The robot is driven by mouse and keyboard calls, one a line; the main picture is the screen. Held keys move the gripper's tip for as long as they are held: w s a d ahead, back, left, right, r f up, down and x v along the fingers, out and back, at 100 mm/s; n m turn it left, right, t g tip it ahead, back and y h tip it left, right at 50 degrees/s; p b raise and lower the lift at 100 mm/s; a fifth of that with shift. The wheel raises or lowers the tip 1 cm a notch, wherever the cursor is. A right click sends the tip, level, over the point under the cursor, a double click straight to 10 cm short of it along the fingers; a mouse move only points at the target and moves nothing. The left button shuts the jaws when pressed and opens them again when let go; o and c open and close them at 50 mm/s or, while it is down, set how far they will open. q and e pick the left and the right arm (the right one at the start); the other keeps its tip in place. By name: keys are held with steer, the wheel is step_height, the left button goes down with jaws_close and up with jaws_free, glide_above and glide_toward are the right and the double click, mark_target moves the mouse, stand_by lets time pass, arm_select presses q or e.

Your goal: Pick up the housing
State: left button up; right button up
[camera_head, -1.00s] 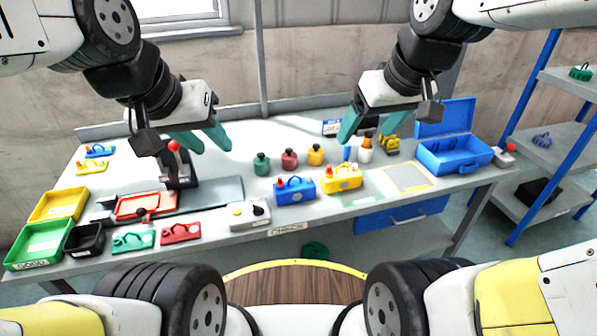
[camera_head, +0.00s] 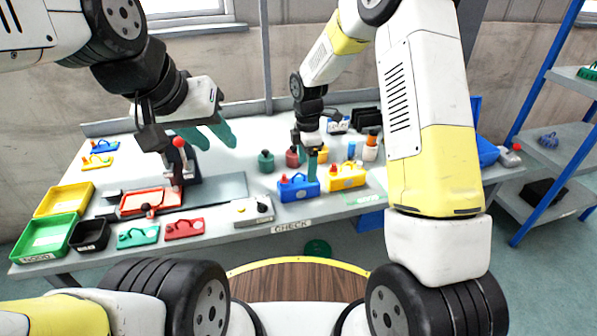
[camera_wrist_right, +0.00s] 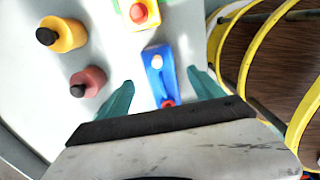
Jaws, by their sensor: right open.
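A blue housing (camera_head: 298,189) with a handle and a red knob stands at the table's front edge, left of a similar yellow housing (camera_head: 346,178). My right gripper (camera_head: 312,168) is over the blue housing, its fingers pointing down. In the right wrist view the blue housing (camera_wrist_right: 158,72) shows between the open fingers of my right gripper (camera_wrist_right: 160,82), with gaps on both sides. The yellow housing (camera_wrist_right: 138,12) shows at the top edge there. My left gripper (camera_head: 215,137) is open and empty above the table's left half, near the red-knobbed press.
Green, dark red and yellow weights (camera_head: 266,161) stand behind the housings. A grey control box (camera_head: 254,210) is to the left. Yellow (camera_head: 62,200) and green bins (camera_head: 47,240) are at the left end.

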mark_target(305, 180)
step_height(305, 180, down, 8)
steer(key=shift+a+r, duration=0.1)
steer(key=shift+a, duration=0.05)
stand_by(0.3)
steer(key=shift+c, duration=0.5)
jaws_close()
